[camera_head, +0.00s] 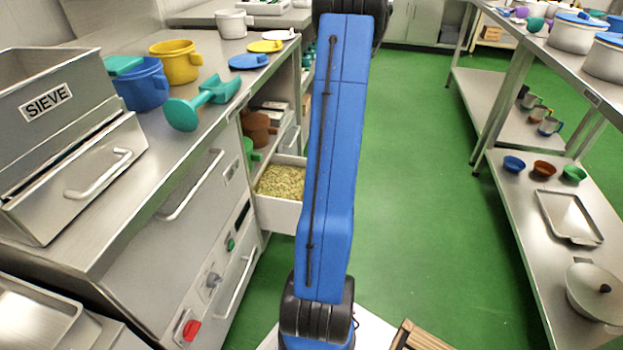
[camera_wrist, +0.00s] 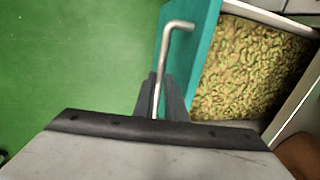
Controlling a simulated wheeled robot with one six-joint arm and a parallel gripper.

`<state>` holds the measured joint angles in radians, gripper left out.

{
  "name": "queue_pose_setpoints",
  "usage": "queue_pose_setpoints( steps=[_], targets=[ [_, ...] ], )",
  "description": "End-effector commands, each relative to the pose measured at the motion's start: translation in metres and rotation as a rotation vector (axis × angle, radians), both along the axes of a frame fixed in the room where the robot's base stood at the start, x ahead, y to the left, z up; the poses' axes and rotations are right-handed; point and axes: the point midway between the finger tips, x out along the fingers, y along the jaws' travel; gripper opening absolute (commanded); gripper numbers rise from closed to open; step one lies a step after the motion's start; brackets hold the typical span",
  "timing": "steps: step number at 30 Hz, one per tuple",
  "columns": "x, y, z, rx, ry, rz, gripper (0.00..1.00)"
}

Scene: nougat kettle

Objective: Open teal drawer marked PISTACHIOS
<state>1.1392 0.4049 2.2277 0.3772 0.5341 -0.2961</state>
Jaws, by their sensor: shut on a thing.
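The teal drawer front (camera_wrist: 205,35) shows in the wrist view, with a bent metal bar handle (camera_wrist: 166,50) on its outer face. My gripper (camera_wrist: 160,85) is shut on the handle's lower part, one dark finger on each side. The drawer stands out from its cabinet, and its pistachios (camera_wrist: 250,68) are in plain view. In the head view the drawer's pale side wall (camera_head: 277,213) and the pistachios (camera_head: 283,181) show left of my blue arm. My arm hides the teal front and my gripper there. The PISTACHIOS marking is not visible.
A steel counter on the left holds a sieve box (camera_head: 50,104), a blue pot (camera_head: 143,86), a yellow pot (camera_head: 176,62) and a teal scoop (camera_head: 203,101). A steel shelf rack (camera_head: 530,190) stands on the right. The green floor (camera_head: 420,200) between them is clear.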

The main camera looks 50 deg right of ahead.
Motion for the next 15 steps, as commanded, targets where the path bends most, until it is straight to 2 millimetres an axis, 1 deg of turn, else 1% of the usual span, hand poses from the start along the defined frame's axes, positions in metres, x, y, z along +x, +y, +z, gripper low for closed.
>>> queue_pose_setpoints(
  steps=[1, 6, 9, 15],
  targets=[
    [-0.01, -0.004, 0.0, 0.001, 0.0, -0.004, 0.0],
    [-0.031, -0.013, 0.0, 0.001, -0.001, -0.003, 0.0],
    [-0.037, -0.015, 0.0, 0.001, 0.0, -0.001, 0.0],
    [-0.043, -0.017, 0.0, 0.001, 0.0, -0.001, 0.0]
  ],
)
